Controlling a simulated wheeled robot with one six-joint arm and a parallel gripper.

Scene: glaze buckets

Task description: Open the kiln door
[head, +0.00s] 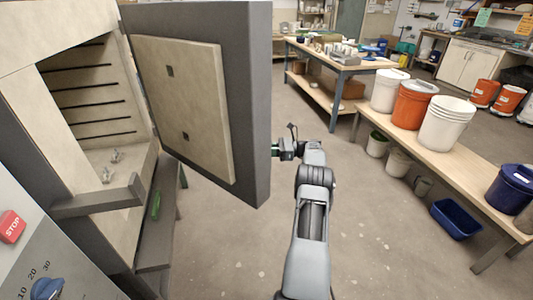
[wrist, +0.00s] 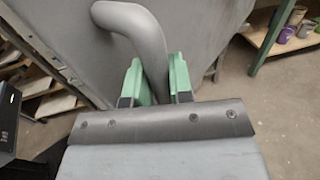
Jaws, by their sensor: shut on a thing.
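The kiln door (head: 254,90) stands swung well open, with its pale insulated inner face (head: 185,105) turned toward my head camera. The kiln (head: 40,50) is at the left, and its chamber (head: 95,95) shows, with dark element lines on the walls and small pieces on its floor. My gripper (head: 276,150) is at the door's right edge in the head view, its fingertips partly hidden behind the door. In the wrist view, the green fingers of my gripper (wrist: 156,80) are shut on the grey curved door handle (wrist: 150,45), one finger on each side.
A control panel with a red STOP button (head: 11,226) and a blue dial (head: 46,288) is at the lower left. A bench with white and orange buckets (head: 413,105) runs along the right, and a blue bin (head: 456,219) is on the floor. The middle floor is clear.

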